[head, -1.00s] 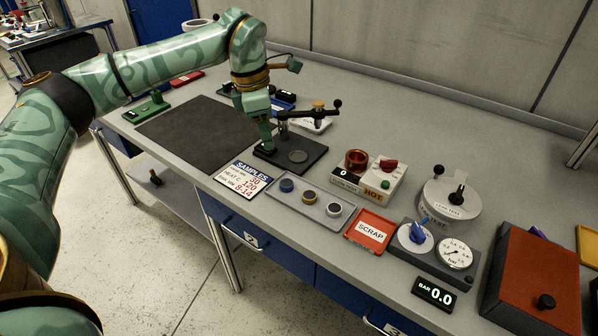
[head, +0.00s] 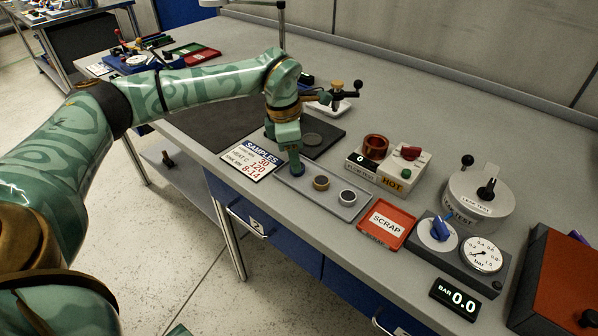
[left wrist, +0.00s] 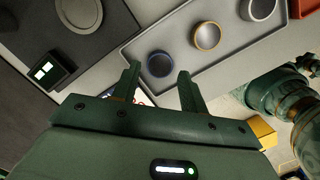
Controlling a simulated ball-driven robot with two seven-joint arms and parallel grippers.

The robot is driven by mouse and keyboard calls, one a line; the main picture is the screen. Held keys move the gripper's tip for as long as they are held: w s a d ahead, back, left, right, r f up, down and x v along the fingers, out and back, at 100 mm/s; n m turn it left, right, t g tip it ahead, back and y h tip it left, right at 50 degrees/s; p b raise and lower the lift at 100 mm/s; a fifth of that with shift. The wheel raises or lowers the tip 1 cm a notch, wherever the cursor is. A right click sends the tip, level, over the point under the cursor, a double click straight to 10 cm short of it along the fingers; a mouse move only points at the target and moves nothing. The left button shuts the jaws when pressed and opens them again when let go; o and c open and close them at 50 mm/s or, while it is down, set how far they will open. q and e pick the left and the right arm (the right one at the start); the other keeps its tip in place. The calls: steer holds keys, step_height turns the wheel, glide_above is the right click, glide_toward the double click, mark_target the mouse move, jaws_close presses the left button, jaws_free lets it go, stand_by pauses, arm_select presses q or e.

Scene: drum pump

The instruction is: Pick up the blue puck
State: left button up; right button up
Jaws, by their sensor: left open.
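The blue puck (left wrist: 160,64) lies in the grey tray (left wrist: 133,42) with a tan-ringed puck (left wrist: 206,36) and a silver-grey puck (left wrist: 258,8) in a row beside it. In the head view the tray (head: 337,208) shows with the tan-ringed puck (head: 321,183) and the silver-grey puck (head: 347,197); the blue puck is mostly hidden by my left gripper (head: 297,170). In the left wrist view my left gripper (left wrist: 158,74) is open and empty, and the blue puck appears between its fingertips. I cannot tell the remaining height. My right gripper is not in view.
The SAMPLES card (head: 251,159) lies left of the tray. A black plate with a round disc (head: 313,139) is behind it. The HOT unit (head: 404,168) stands behind right, the red SCRAP tray (head: 386,224) to the right. The bench's front edge is close.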

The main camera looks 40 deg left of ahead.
arm_select(q)
steer(key=f, duration=0.2)
steer(key=shift+w+d+f, duration=0.1)
steer(key=shift+w+f, duration=0.1)
steer(key=shift+f, duration=0.15)
steer(key=shift+r, duration=0.15)
steer(key=c, duration=0.7)
